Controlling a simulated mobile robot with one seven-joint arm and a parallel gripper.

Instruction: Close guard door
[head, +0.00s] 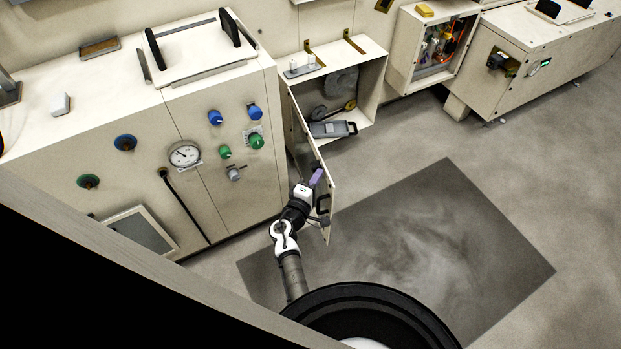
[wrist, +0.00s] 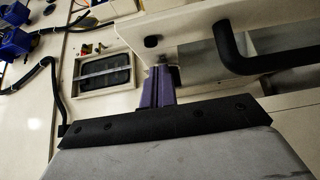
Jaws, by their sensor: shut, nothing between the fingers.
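The guard door (head: 301,138) is a pale hinged panel standing wide open from the left side of an open cabinet (head: 371,85). It swings out toward me. A black bar handle (head: 322,204) is near its free end, and the handle is large at upper right in the wrist view (wrist: 228,48). My gripper (head: 317,177), with purple fingers, is at the door's free end, close to the handle. In the wrist view the fingers (wrist: 160,82) are together and empty, near the pale panel. I cannot tell whether they touch it.
The cabinet holds pulleys and a grey tool-like part (head: 332,129). Left is a large cabinet with a gauge (head: 185,154) and coloured knobs. A dark floor mat (head: 430,245) lies clear to the right. Another open box (head: 436,45) stands at the back.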

